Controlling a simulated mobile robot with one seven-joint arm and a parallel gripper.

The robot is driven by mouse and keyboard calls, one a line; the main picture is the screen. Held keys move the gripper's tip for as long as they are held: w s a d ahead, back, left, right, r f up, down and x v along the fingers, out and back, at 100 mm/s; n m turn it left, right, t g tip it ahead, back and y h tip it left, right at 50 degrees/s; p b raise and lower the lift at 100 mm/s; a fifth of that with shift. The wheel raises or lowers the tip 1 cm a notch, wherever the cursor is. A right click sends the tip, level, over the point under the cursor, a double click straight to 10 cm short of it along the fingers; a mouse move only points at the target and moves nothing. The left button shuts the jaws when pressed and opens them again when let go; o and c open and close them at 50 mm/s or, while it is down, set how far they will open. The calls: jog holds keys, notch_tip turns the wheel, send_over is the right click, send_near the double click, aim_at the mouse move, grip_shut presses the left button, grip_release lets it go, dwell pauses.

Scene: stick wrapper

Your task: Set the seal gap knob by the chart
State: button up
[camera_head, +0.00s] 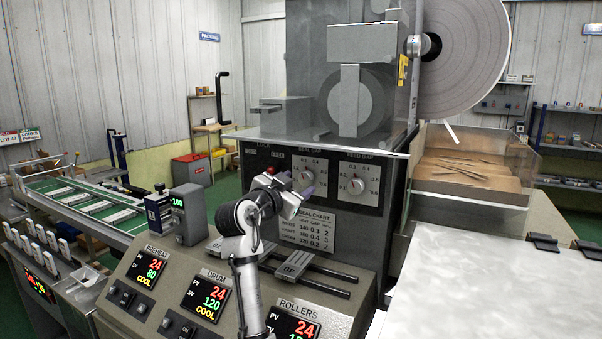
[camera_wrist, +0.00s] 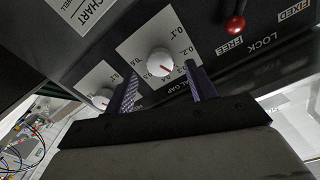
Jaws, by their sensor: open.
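The seal gap knob is a white round knob with a red mark, on a pale dial plate; it shows in the wrist view (camera_wrist: 159,61) and in the head view (camera_head: 303,179). My gripper (camera_head: 296,185) is open in front of this dial. In the wrist view my gripper (camera_wrist: 161,72) has one purple finger on each side of the knob's lower part; contact cannot be told. The red mark points to the lower right there, near the 0.3 and 0.4 side; its exact setting is unclear. The seal chart (camera_head: 307,227) sits below the dials, with gaps 0.3, 0.4 and 0.2.
The feed gap knob (camera_head: 357,186) is close on the right, also in the wrist view (camera_wrist: 103,97). A red-balled lock lever (camera_wrist: 235,24) stands on the other side. Drum display (camera_head: 206,297) reads SV 120. Rails (camera_head: 315,275) lie below the chart.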

aim_at(304, 179)
jog(key=shift+p+x, duration=0.45)
jog(key=shift+x, duration=1.1)
jog(key=shift+c, duration=0.3)
jog(key=c, duration=0.9)
